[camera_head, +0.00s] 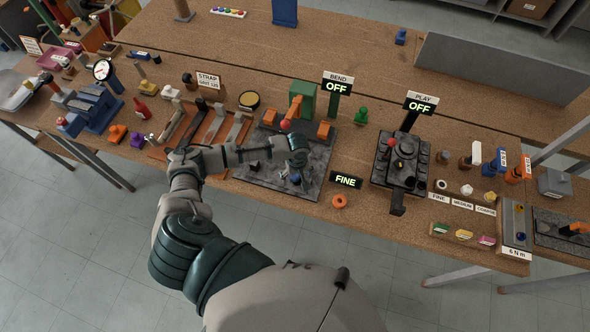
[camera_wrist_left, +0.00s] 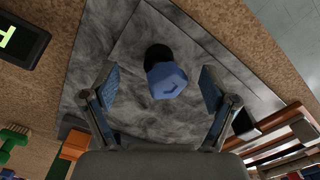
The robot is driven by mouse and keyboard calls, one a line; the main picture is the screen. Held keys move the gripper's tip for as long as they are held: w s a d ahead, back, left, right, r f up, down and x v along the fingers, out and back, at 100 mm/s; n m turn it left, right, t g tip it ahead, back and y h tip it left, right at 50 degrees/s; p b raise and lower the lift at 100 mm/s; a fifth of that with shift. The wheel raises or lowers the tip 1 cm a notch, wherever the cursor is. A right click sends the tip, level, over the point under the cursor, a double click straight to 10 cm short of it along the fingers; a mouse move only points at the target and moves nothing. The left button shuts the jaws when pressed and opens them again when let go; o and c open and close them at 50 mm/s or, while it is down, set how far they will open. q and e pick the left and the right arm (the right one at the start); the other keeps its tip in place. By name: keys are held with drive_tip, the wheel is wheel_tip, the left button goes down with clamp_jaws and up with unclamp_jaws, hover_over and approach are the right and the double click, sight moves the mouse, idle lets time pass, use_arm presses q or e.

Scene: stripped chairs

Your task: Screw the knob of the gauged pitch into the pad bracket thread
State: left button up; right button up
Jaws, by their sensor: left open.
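A blue faceted knob (camera_wrist_left: 167,82) with a dark mark on its face sits at the end of a short black part (camera_wrist_left: 158,54) over a grey mottled plate. The knob shows as a small blue spot (camera_head: 294,179) below my wrist in the head view. My left gripper (camera_wrist_left: 160,92) is open, with one blue-padded finger on each side of the knob and a visible gap on both sides. In the head view the left gripper (camera_head: 294,182) points down over the plate (camera_head: 254,168). I cannot make out the bracket's thread. My right gripper is not in view.
A lit FINE sign (camera_head: 345,177) and an orange ring (camera_head: 339,201) lie right of the plate. A green-and-orange fixture (camera_head: 303,99) stands behind it, with a BEND OFF sign (camera_head: 338,83). A black PLAY fixture (camera_head: 402,162) stands further right. Wooden-slotted trays lie left.

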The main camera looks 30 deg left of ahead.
use_arm(q)
drive_tip(key=shift+s+d+r+n+p, duration=0.1)
drive_tip(key=shift+r+n+p, duration=0.15)
drive_tip(key=shift+n+p, duration=0.45)
drive_tip(key=shift+f+n+b, duration=0.3)
drive_tip(key=shift+n+b, duration=0.25)
drive_tip(key=shift+n, duration=0.55)
drive_tip(key=n, duration=0.8)
drive_tip(key=shift+d+n, duration=0.1)
drive_tip(key=shift+n, duration=0.3)
drive_tip(key=n, duration=0.4)
clamp_jaws()
